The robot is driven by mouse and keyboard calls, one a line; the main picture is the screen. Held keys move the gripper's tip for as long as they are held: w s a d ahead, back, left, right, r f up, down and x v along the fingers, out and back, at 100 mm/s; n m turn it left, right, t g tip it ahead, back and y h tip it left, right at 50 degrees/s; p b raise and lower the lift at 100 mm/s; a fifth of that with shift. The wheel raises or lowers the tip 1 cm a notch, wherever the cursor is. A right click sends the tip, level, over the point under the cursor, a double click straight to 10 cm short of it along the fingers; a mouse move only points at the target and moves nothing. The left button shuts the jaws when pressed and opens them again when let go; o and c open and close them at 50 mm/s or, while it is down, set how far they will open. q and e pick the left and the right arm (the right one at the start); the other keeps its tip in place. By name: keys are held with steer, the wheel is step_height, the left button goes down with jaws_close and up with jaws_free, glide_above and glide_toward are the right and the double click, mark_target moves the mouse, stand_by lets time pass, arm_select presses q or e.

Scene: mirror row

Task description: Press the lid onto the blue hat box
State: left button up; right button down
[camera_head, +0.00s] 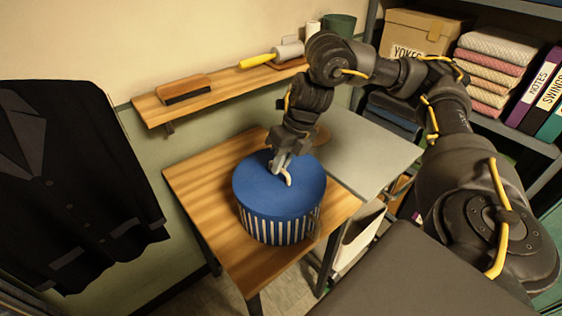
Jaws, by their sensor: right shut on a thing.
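The blue hat box (278,232) stands upright on a wooden table, with blue and white striped sides. Its plain blue lid (302,200) sits on top of the box, covering its mouth. I cannot tell whether the lid is fully seated. My right gripper (284,172) reaches down from above to the middle of the lid. It is shut on a pale looped handle (288,180) on the lid. My left gripper is not in view.
The wooden table (190,179) has bare room left of the box. A grey surface (362,150) adjoins it at the right. A wall shelf (222,91) holds a brush (184,89) and a yellow-handled roller (258,61). A dark jacket (70,170) hangs at the left.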

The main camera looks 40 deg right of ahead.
steer(key=shift+f, duration=0.1)
stand_by(0.6)
steer(key=c, duration=1)
jaws_free()
steer(key=shift+o, duration=0.2)
step_height(320, 180, up, 8)
steer(key=p, duration=0.9)
